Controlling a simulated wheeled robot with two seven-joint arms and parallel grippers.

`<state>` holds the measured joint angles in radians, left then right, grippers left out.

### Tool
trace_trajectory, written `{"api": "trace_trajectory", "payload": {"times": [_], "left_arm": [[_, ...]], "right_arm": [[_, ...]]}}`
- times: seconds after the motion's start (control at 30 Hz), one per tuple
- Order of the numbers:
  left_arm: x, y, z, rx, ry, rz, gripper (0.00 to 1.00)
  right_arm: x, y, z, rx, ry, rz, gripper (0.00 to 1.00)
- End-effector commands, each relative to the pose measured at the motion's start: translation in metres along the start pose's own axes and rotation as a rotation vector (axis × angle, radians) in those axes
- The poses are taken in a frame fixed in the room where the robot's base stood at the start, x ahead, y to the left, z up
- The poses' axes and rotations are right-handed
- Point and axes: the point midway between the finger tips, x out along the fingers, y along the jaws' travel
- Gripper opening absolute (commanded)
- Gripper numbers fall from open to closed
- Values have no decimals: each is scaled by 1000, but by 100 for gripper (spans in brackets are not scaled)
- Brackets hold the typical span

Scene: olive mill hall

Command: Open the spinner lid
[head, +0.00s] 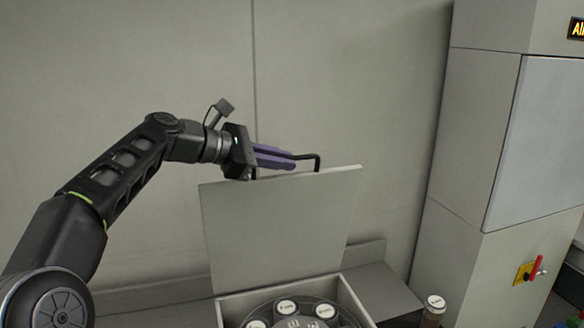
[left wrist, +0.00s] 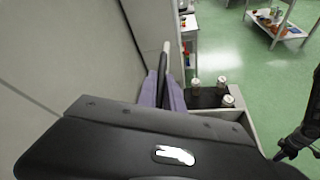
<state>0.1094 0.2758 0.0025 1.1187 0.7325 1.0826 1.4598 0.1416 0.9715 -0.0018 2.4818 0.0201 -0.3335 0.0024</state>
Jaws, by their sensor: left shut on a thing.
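The spinner lid (head: 280,225) is a flat grey panel standing raised, nearly upright, at the back of the grey spinner box (head: 352,298). A black bar handle (head: 317,160) is on its top edge. My left gripper (head: 292,158), with purple fingers, is shut on the handle. In the left wrist view the purple fingers (left wrist: 172,95) close around the dark handle, and the lid is seen edge-on. Inside the box is a dark round rotor (head: 265,322) with several white-capped bottles (head: 286,306).
A grey wall stands close behind the lid. A tall grey cabinet (head: 480,150) with a red-handled switch (head: 535,268) is at the right. A white-capped bottle (head: 434,305) stands right of the box. The left wrist view shows green floor and a white table (left wrist: 275,28).

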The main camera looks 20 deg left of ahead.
Motion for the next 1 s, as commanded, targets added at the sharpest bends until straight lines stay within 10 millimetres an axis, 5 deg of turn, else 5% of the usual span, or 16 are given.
{"api": "trace_trajectory", "payload": {"times": [0.43,0.47,0.7,1.0], "left_arm": [[0,2,-6,-24,7,-9,0],[1,2,-6,-24,7,-9,12],[0,2,-4,-20,4,-8,31],[-1,2,-3,-18,2,-7,32]], "right_arm": [[0,0,0,0,0,0,0],[0,0,0,0,-1,0,0],[0,0,0,0,0,0,0],[0,0,0,0,0,0,0]]}}
